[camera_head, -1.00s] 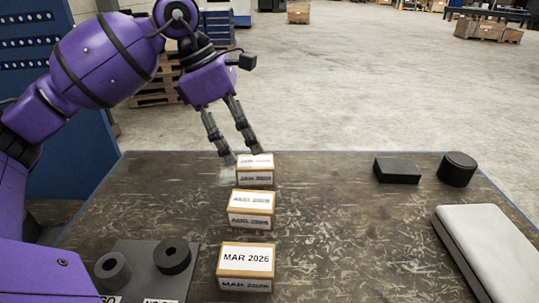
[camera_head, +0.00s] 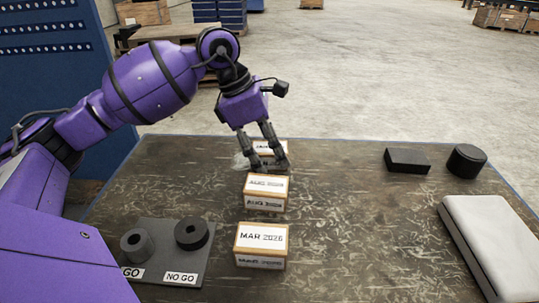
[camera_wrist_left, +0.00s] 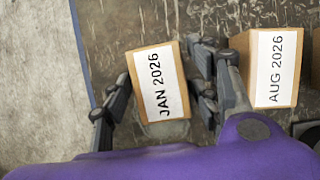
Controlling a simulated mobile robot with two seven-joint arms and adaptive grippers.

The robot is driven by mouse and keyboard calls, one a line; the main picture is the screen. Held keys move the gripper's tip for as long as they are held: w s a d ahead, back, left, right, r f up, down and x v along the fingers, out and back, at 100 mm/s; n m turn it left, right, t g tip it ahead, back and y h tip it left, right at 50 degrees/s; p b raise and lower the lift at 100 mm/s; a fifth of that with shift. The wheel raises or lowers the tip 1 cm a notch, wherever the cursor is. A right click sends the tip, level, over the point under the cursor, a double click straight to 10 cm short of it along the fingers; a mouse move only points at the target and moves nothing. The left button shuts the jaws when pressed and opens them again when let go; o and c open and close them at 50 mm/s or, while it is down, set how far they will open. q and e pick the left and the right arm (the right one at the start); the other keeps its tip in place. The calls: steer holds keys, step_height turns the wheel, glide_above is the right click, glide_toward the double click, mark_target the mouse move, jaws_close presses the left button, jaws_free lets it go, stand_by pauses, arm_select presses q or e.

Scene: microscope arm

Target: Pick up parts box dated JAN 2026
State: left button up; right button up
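The parts box dated JAN 2026 (camera_head: 268,148) is the farthest of three boxes in a row on the table. It is tan with a white label, and my fingers partly hide it in the head view. In the left wrist view the JAN 2026 box (camera_wrist_left: 158,84) lies between the fingers, turned slightly. My left gripper (camera_head: 268,168) points down at it, open, with one finger on each side. Narrow gaps seem to show beside the box; contact is hard to tell. My right gripper is not in view.
The AUG 2026 box (camera_head: 265,192) stands close by, right beside one finger in the wrist view. The MAR 2026 box (camera_head: 261,245) is nearer. A GO/NO GO gauge plate (camera_head: 165,235) lies left. Black blocks (camera_head: 407,160) and a grey case (camera_head: 497,240) lie right.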

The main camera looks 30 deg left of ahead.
arm_select(q)
steer(key=c, duration=1.1)
steer(key=shift+r, duration=0.1)
